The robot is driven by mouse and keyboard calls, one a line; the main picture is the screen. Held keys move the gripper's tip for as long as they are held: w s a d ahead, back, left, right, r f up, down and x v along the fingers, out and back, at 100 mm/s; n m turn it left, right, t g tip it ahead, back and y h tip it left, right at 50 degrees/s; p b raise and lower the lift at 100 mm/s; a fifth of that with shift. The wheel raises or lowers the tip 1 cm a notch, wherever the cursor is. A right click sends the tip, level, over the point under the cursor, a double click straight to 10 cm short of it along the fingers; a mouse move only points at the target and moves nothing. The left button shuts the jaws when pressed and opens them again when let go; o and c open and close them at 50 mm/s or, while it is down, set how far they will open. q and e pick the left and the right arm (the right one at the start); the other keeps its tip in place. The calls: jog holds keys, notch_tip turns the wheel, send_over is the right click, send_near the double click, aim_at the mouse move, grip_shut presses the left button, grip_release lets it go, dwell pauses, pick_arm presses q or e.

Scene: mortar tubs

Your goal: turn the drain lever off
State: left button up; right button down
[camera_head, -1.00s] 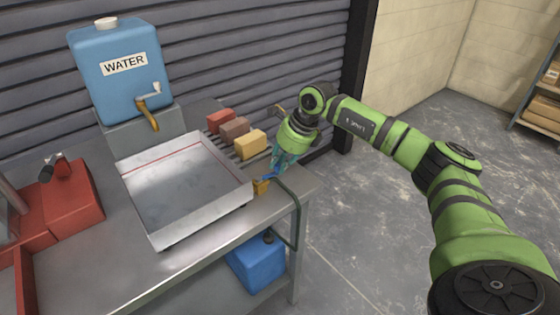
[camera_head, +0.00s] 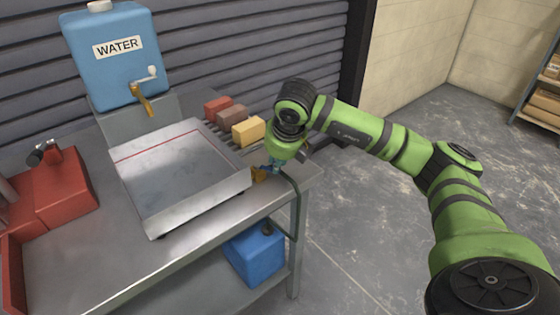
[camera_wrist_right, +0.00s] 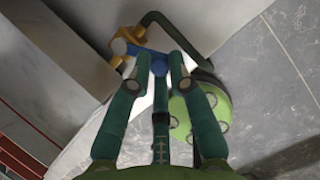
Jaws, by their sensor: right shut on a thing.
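The brass drain valve (camera_head: 259,174) sits at the right corner of the shallow metal tray (camera_head: 211,206). It also shows in the right wrist view (camera_wrist_right: 124,42), with the blue drain lever (camera_wrist_right: 157,65) reaching from it to between my fingertips. My right gripper (camera_head: 272,166) is at the valve, pointing down. In the right wrist view, its fingers (camera_wrist_right: 158,64) are shut on the lever's end. In the head view my gripper hides most of the lever. My left gripper is in neither view.
A dark green hose (camera_head: 295,205) curves down beside the bench toward a blue can (camera_head: 256,255) below. Three coloured blocks (camera_head: 232,117) lie on a rack behind the tray. A blue water tank (camera_head: 112,60) stands at the back left. The floor to the right is clear.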

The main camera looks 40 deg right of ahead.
jog(key=m, duration=0.1)
jog(key=a+m+h+b, duration=0.1)
jog(key=shift+s+a+m, duration=0.25)
jog(key=shift+m, duration=0.05)
jog(key=shift+s+a+m+g+h+b, duration=0.1)
jog(key=shift+a+m+g+h+b, duration=0.2)
jog(key=shift+m, duration=0.45)
jog(key=shift+a+m+g+h+b, duration=0.1)
jog(key=shift+a+m+h+b, duration=0.1)
jog(key=shift+a+m, duration=0.4)
jog(key=shift+d+m, duration=0.15)
jog(key=shift+m, duration=0.2)
jog(key=c, duration=1.2)
grip_release()
jog(key=shift+o, duration=0.2)
jog(key=shift+r, duration=0.1)
jog(key=v, duration=1.1)
jog(key=shift+r, duration=0.4)
